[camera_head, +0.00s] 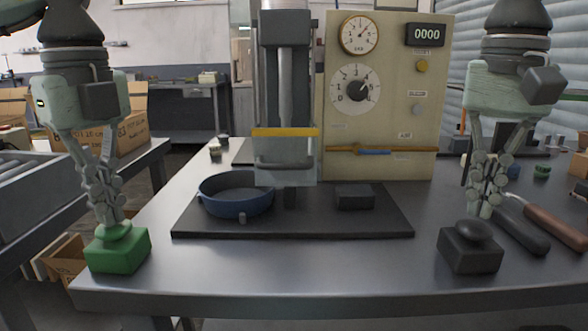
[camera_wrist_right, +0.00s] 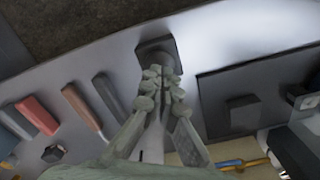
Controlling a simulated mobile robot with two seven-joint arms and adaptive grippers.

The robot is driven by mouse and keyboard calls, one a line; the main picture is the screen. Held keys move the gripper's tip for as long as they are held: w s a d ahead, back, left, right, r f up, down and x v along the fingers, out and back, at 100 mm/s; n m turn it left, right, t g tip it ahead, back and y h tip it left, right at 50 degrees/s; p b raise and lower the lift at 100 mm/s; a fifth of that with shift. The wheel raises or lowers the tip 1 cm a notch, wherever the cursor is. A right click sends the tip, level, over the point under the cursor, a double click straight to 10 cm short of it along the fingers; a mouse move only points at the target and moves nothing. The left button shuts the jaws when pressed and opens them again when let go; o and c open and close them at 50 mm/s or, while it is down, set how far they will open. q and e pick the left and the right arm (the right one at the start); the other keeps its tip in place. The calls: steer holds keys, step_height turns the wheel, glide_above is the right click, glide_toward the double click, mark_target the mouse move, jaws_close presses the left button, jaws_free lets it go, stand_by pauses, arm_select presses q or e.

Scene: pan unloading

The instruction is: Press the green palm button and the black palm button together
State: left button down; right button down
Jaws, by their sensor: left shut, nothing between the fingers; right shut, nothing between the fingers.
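The green palm button (camera_head: 117,252) is a green box with a domed top at the table's front left. My left gripper (camera_head: 110,217) is shut and empty, pointing down with its tips right above the green dome; I cannot tell whether they touch. The black palm button (camera_head: 470,250) is a dark box with a black dome at the front right. My right gripper (camera_head: 480,211) is shut and empty, with its tips just above and slightly behind the black dome. In the right wrist view its tips (camera_wrist_right: 164,78) partly cover the black button (camera_wrist_right: 158,46).
A press with a yellow bar (camera_head: 285,132) stands on a dark plate (camera_head: 300,227) between the buttons. A blue pan (camera_head: 236,195) and a black block (camera_head: 354,196) are on the plate. A gauge panel (camera_head: 390,130) stands behind. Handled tools (camera_head: 522,233) lie right of the black button.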

steer(key=shift+f, duration=0.85)
steer(key=shift+r, duration=0.3)
stand_by(0.4)
arm_select(q)
steer(key=shift+f, duration=0.3)
arm_select(e)
steer(key=shift+f, duration=0.3)
stand_by(0.5)
arm_select(q)
steer(key=shift+f, duration=0.25)
arm_select(e)
steer(key=shift+f, duration=0.25)
arm_select(q)
steer(key=shift+r, duration=0.15)
arm_select(e)
steer(key=shift+r, duration=0.1)
stand_by(0.4)
arm_select(q)
steer(key=shift+r, duration=0.2)
arm_select(e)
steer(key=shift+r, duration=0.25)
arm_select(q)
steer(key=shift+r, duration=0.25)
arm_select(e)
steer(key=shift+r, duration=0.25)
stand_by(1.3)
